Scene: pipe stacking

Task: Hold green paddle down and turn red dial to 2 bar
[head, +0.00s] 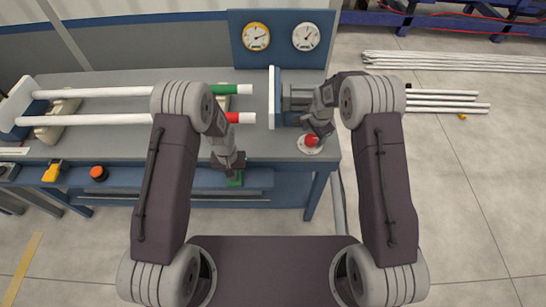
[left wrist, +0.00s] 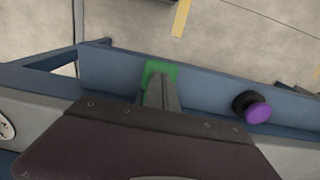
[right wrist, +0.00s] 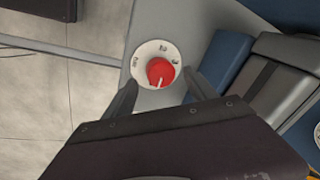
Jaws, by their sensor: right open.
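The green paddle (head: 235,181) is on the front of the blue workbench, and it also shows in the left wrist view (left wrist: 160,68). My left gripper (head: 236,170) has its fingers together, with tips at the paddle; they appear to touch it. The red dial (head: 312,141) sits on a white marked disc at the bench's right end. In the right wrist view the red dial (right wrist: 161,72) carries a white pointer line toward the lower edge; the small markings are hard to read. My right gripper (right wrist: 160,88) is open, its fingers on either side of the dial, apparently not gripping it.
A yellow-rimmed gauge (head: 256,36) and a white gauge (head: 306,37) are on the blue back panel (head: 280,58). Two white pipes with green (head: 228,89) and red (head: 234,118) ends lie on the bench. More pipes (head: 445,100) lie right.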

